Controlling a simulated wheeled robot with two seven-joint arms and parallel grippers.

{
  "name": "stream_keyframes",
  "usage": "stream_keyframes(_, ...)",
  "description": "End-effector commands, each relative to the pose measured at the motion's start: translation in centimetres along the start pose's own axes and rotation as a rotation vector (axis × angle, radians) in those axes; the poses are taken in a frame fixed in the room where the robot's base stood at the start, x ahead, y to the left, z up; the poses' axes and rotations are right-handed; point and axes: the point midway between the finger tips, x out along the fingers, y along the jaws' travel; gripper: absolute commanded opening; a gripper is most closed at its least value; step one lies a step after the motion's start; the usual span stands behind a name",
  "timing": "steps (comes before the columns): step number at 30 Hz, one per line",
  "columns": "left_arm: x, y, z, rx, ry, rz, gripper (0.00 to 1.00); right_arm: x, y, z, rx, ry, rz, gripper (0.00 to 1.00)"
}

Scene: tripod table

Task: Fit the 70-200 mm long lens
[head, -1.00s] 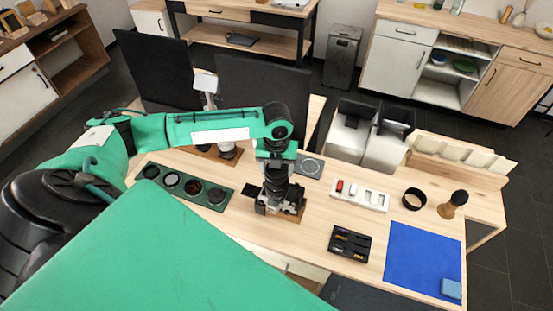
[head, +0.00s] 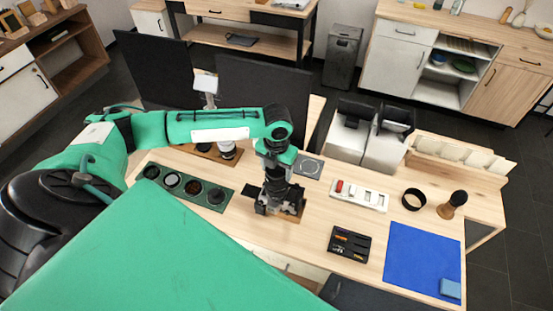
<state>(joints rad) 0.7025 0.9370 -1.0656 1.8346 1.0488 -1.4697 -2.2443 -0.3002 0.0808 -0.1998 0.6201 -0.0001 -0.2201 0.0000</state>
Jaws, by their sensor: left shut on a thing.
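My left gripper (head: 276,200) points down over the wooden board (head: 294,218) near the table's front edge. It is shut on a dark thing at the camera (head: 262,209), which is mostly hidden under the gripper. I cannot make out which part is held. A white lens (head: 227,150) with dark bands stands upright on another wooden board (head: 200,151), behind and left of the gripper, apart from it. My right gripper is not in view.
A dark green tray (head: 148,182) with several round wells lies left of the gripper. To the right are a white strip (head: 359,196), a black case (head: 349,244), a blue mat (head: 424,258), a black ring (head: 414,199) and a brush (head: 453,204). Dark panels stand behind.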

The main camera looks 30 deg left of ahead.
Motion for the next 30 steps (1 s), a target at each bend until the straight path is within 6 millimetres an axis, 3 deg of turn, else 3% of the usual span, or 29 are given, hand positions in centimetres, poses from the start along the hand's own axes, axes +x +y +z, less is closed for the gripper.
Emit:
stream_keyframes(8, 0.50, -0.06, -0.33, 0.004, 0.009, 0.001, 0.38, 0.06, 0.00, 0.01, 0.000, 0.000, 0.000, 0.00)
stream_keyframes(18, 0.57, -0.05, -0.39, 0.242, 0.011, 0.001, 0.38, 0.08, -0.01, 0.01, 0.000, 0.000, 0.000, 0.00)
stream_keyframes(30, 0.61, -0.06, -0.42, 0.295, 0.012, 0.000, 0.38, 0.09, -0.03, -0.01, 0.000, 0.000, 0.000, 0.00)
